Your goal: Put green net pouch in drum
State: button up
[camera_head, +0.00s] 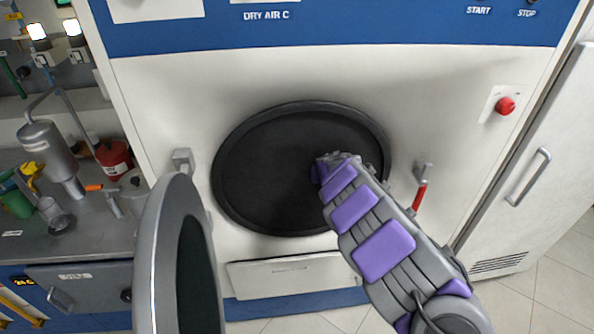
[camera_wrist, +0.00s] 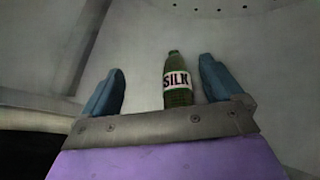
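The drum has a round dark opening (camera_head: 270,175) in the white machine front, and my arm reaches into it in the head view. The fingers are hidden there. In the wrist view my gripper (camera_wrist: 165,88) has its two blue fingers spread wide apart.
The round door (camera_head: 160,255) stands swung open at lower left. A latch with a red handle (camera_head: 420,195) sits right of the opening. A cluttered counter (camera_head: 85,235) lies left, with a red can (camera_head: 114,160). A white cabinet (camera_head: 535,165) stands right.

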jog(key=shift+o, duration=0.4)
jog(key=shift+d, duration=0.4)
jog(key=shift+s+r, duration=0.1)
jog(key=shift+s, duration=0.05)
jog(key=p+v, duration=0.2)
jog(key=v, duration=1.4)
jog(key=shift+s+d+r, duration=0.25)
